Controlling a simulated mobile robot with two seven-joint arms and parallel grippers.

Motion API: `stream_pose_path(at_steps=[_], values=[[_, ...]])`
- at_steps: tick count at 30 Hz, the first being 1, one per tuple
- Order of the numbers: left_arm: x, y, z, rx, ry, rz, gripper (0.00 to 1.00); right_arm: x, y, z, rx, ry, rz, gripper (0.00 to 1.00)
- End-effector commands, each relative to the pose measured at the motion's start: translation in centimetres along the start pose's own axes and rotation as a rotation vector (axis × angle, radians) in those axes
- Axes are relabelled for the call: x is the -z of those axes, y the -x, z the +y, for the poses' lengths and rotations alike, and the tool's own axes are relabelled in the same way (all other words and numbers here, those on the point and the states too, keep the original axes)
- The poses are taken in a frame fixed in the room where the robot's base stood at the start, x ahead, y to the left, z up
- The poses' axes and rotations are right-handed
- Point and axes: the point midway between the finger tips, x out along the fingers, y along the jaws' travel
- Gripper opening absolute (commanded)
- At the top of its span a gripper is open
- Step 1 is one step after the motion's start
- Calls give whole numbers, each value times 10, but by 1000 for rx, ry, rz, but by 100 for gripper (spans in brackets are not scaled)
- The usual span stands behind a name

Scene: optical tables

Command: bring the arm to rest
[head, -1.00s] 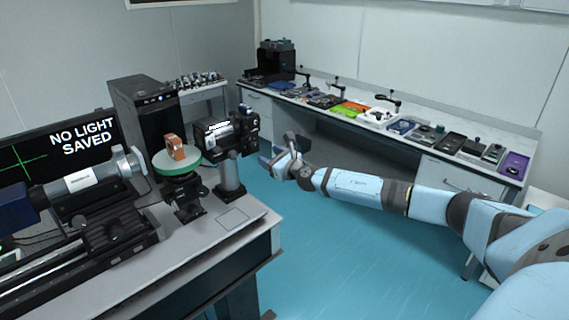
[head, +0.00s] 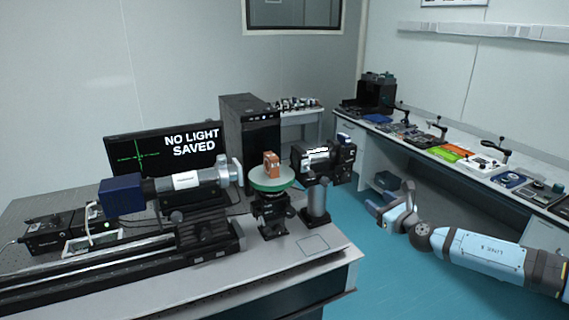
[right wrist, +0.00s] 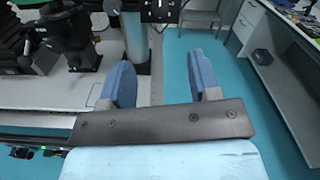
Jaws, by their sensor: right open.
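My right arm (head: 490,254) comes in from the right in the head view, stretched out over the blue floor. My right gripper (head: 385,200) is at its end, to the right of the optical table and clear of it. In the right wrist view the two blue fingers of my right gripper (right wrist: 162,82) are apart, with nothing between them. My left gripper is not in either view.
The optical table (head: 310,246) holds a lens tube (head: 185,182), a green round stage (head: 270,185) with an orange block (head: 271,165), and a black camera (head: 325,163). A monitor (head: 165,150) reads "NO LIGHT SAVED". A side bench (head: 410,146) runs along the right wall. Floor lies between.

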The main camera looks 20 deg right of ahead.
Motion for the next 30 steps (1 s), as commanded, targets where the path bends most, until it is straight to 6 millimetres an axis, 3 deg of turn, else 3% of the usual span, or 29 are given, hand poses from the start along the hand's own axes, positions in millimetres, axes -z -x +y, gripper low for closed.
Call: stream_pose_path(at_steps=[5,8,11,15,21,24,30], values=[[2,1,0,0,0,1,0,11,3,16,-11,-75,17,57],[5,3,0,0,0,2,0,35,13,55,-32,-272,61,57],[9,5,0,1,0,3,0,69,34,113,-43,-595,138,57],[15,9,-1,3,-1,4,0,113,82,200,0,-1151,279,57],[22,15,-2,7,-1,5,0,151,172,302,214,-1979,458,57],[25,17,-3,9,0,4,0,159,219,337,389,-2370,504,57],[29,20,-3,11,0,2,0,164,290,375,741,-2936,472,57]])
